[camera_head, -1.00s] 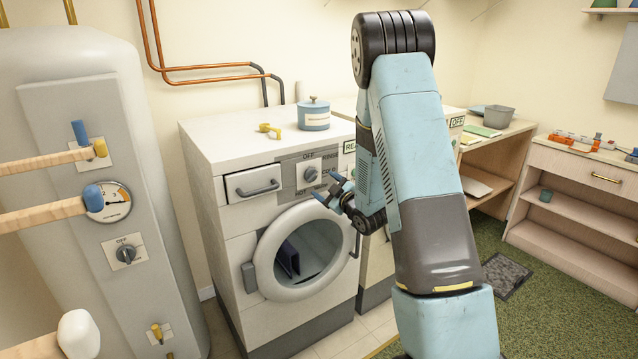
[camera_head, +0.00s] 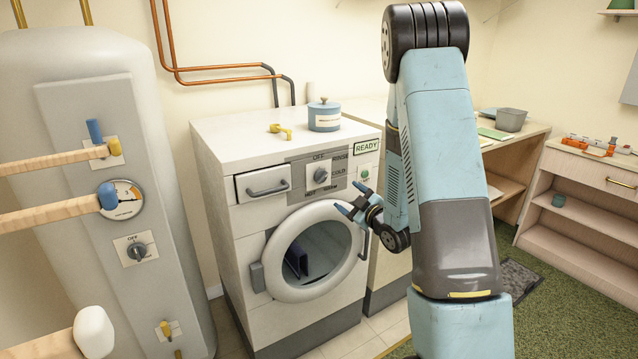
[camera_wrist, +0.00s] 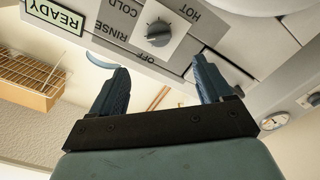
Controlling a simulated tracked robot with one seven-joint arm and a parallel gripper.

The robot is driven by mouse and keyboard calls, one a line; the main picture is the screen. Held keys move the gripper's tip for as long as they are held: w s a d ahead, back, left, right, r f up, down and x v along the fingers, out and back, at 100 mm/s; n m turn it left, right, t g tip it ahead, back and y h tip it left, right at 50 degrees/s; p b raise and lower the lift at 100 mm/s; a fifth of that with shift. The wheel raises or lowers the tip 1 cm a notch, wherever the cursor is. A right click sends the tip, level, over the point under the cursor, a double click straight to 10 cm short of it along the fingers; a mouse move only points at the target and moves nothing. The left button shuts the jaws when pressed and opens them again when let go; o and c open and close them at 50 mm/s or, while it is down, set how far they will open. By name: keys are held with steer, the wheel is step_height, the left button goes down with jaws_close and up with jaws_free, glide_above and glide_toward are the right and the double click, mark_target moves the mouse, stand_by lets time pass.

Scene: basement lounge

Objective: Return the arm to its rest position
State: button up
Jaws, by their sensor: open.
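My gripper (camera_head: 352,199) is in front of the washing machine (camera_head: 250,215), near the right side of its round door (camera_head: 268,262). Its jaws are apart with nothing between them. In the wrist view my gripper (camera_wrist: 160,82) shows two dark blue fingers spread, below the machine's dial (camera_wrist: 158,33) and the READY label (camera_wrist: 55,17), which appear upside down. My arm rises on the right of the head view and folds down to the gripper. The door looks closed, with a dark item (camera_head: 296,259) behind its glass.
A grey tank (camera_head: 60,110) with a gauge and switch stands at the left, with wooden rods in front of it. A blue lidded pot (camera_head: 324,117) and a yellow object (camera_head: 280,130) sit on the machine.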

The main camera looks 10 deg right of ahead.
steer(key=shift+r, duration=0.1)
steer(key=s+r+m+g+h, duration=0.55)
steer(key=s+r+m, duration=0.2)
steer(key=r, duration=0.65)
steer(key=s+a+r+m+g, duration=0.1)
steer(key=s+r+g, duration=0.1)
steer(key=s, duration=0.7)
steer(key=s+a+r+m+g, duration=0.1)
steer(key=s+a+r+g, duration=0.1)
steer(key=s, duration=0.7)
steer(key=s+a+r+m+g, duration=0.2)
steer(key=s, duration=0.8)
steer(key=shift+a, duration=0.15)
